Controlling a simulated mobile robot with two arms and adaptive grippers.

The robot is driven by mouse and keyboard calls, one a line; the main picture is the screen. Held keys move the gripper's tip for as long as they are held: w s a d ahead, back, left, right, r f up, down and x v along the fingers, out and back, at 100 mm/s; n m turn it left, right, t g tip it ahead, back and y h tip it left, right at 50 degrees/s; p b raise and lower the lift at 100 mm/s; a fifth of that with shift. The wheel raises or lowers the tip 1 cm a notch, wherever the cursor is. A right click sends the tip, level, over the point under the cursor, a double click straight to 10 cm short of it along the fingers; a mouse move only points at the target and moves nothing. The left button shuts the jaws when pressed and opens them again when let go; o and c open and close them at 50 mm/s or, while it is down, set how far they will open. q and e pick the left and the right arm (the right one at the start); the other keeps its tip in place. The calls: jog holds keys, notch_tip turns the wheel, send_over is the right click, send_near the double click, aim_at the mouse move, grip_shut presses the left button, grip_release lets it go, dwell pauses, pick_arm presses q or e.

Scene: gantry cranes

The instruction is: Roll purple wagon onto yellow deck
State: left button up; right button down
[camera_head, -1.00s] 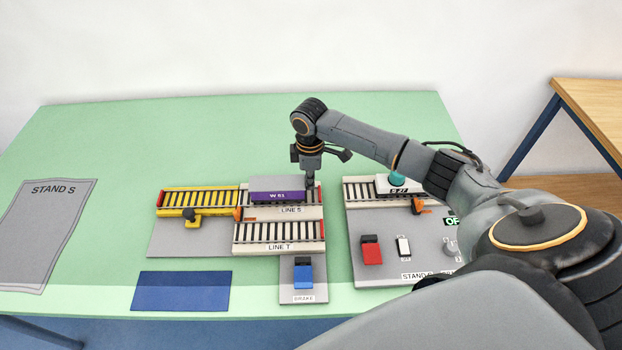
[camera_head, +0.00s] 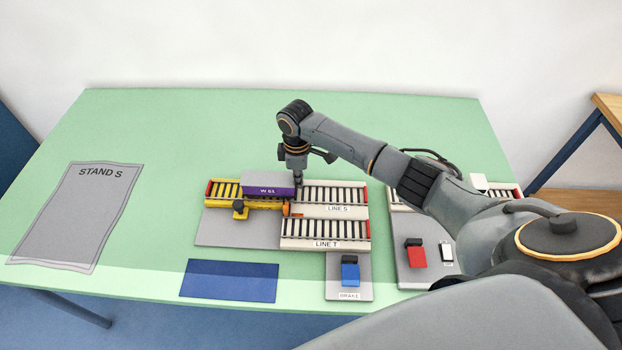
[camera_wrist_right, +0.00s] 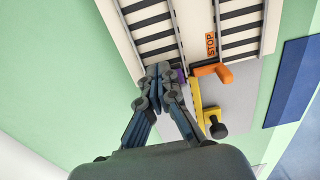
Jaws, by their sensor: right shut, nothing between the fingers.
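The purple wagon (camera_head: 268,191), with a grey top, stands upright over the right part of the yellow deck (camera_head: 222,203). Its right end is near the joint with the LINE S track (camera_head: 331,211). My right gripper (camera_head: 298,188) is shut and empty, with its fingertips down at the wagon's right end; I cannot tell whether they touch it. In the right wrist view the closed fingers (camera_wrist_right: 165,72) hide most of the wagon, and only a purple sliver (camera_wrist_right: 181,74) shows. My left gripper is not in view.
An orange stop piece (camera_wrist_right: 212,71) sits at the track joint. A yellow latch with a dark knob (camera_head: 240,208) is at the deck's front. The LINE T track (camera_head: 318,244) and blue BRAKE switch (camera_head: 350,272) lie in front. The table's left back is clear.

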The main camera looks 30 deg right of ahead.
aim_at(273, 179)
jog(key=w+a, duration=0.1)
jog(key=a, duration=0.1)
jog(key=w+a+b, duration=0.1)
jog(key=a, duration=0.1)
jog(key=w+a+b, duration=0.1)
jog(key=a, duration=0.1)
jog(key=shift+w, duration=0.35)
jog(key=shift+w+a, duration=0.15)
jog(key=shift+a, duration=0.05)
jog(key=shift+d, duration=0.25)
jog(key=shift+r, duration=0.1)
